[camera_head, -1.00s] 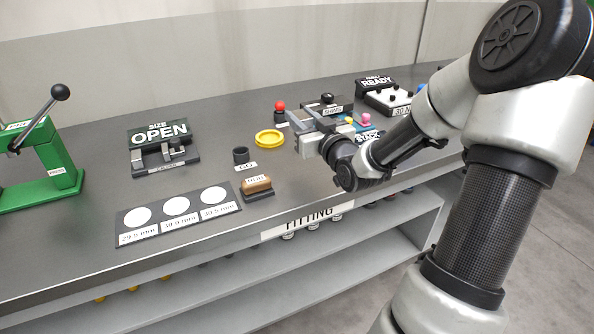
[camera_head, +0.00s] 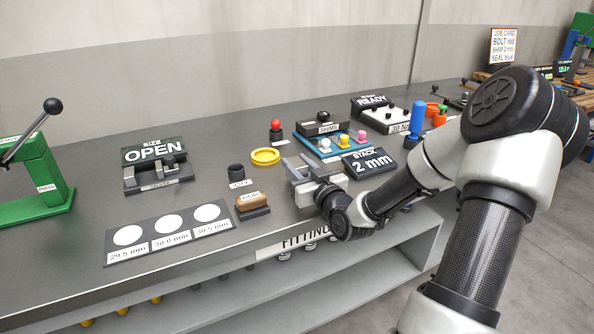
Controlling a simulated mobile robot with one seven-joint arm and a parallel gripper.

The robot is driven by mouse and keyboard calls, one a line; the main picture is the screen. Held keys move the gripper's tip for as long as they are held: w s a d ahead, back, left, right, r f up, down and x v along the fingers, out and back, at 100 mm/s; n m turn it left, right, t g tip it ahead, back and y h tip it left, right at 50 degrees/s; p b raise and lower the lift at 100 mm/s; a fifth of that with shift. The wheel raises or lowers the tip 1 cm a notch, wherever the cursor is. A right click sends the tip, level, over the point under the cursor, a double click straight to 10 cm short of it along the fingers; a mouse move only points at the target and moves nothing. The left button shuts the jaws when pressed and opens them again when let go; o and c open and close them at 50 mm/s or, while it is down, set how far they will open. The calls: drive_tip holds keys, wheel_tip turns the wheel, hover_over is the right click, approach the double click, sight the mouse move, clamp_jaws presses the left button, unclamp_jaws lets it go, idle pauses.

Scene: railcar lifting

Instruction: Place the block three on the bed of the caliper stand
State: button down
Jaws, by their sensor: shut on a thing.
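The caliper stand (camera_head: 158,180) is at the left of the bench, dark with grey jaws on its bed, under a sign reading SIZE OPEN. Its bed carries no block that I can see. My gripper (camera_head: 299,166) is over the middle of the bench, to the right of the stand and well apart from it. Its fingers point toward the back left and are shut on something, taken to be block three. The held piece is mostly hidden by the fingers and wrist, so its shape and marking cannot be made out.
A yellow ring (camera_head: 265,156), a black cup (camera_head: 236,171) and a brown block on a holder (camera_head: 252,202) stand between gripper and stand. A plate with white discs (camera_head: 170,233) lies in front. A green press (camera_head: 40,180) is at far left. A STACK 2 mm sign (camera_head: 371,163) is right.

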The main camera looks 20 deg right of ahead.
drive_tip(key=shift+f, duration=0.3)
drive_tip(key=shift+f, duration=0.15)
drive_tip(key=c, duration=1.3)
unclamp_jaws()
